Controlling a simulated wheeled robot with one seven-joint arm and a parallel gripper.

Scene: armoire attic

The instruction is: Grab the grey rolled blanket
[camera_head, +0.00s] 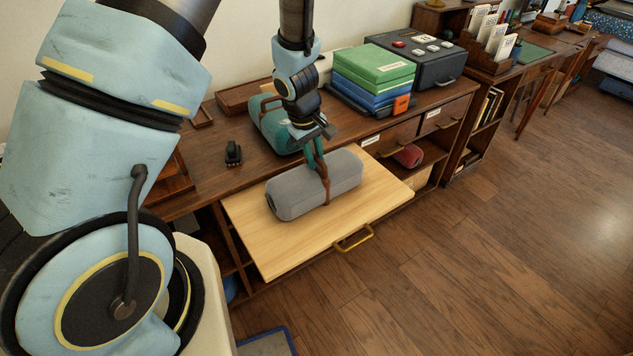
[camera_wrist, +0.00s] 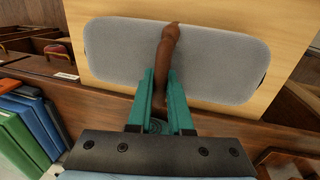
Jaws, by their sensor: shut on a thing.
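The grey rolled blanket (camera_head: 300,188) has a brown strap (camera_head: 323,180) around its middle. It lies on a light wooden pull-out board (camera_head: 255,236) with a brass handle. My gripper (camera_head: 320,164) reaches down to the blanket's middle, its teal fingers on either side of the strap. In the wrist view the fingers (camera_wrist: 160,85) are shut on the strap, and the grey blanket (camera_wrist: 215,60) spreads to both sides. I cannot tell whether the blanket is lifted off the board; it appears to rest on it.
Green and blue boxes (camera_head: 374,70) and a dark case (camera_head: 425,62) stand to the right. A small black object (camera_head: 233,153) sits at the left. Open floor lies in front.

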